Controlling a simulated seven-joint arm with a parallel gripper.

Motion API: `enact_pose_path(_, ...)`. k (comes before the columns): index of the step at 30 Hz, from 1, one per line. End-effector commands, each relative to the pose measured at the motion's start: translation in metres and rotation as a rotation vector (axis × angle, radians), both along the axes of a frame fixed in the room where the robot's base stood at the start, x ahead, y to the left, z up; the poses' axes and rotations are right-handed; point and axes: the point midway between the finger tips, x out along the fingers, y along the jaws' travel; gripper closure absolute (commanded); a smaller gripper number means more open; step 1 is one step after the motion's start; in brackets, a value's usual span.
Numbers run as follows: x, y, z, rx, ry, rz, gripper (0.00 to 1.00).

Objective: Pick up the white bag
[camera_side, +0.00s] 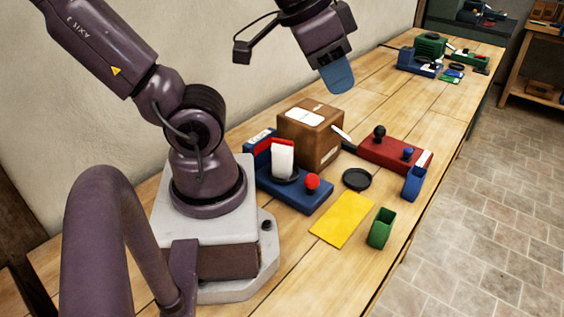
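A small white upright piece (282,158), which may be the white bag, stands by the blue device with a red knob (300,192), left of the brown box. Its lower end meets a dark round part, and I cannot tell whether it rests on it. My gripper (338,80) hangs high above the table, up and right of the white piece and well apart from it. A flat blue paddle shape shows at its end. I cannot tell whether this is a finger or a held thing, nor whether the gripper is open.
A brown box (318,140) with a white label stands beside the white piece. Nearby are a red device (395,155), a black disc (356,180), a yellow sheet (342,220), a green cup (381,228) and a blue cup (413,184). Table (425,110) beyond is largely clear.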

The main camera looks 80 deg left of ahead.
Motion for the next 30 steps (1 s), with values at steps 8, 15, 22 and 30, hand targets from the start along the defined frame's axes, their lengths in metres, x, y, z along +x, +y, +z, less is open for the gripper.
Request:
enact_pose_path(8, 0.0, 0.0, 0.0, 0.0, 0.0, 0.0, 0.32)
enact_pose_path(15, 0.001, -0.002, -0.002, 0.0, 0.012, -0.011, 0.32)
enact_pose_path(22, 0.015, 0.011, -0.046, -0.073, 0.238, 0.044, 0.32)
enact_pose_path(30, 0.02, 0.071, -0.127, -0.173, 0.561, 0.834, 0.32)
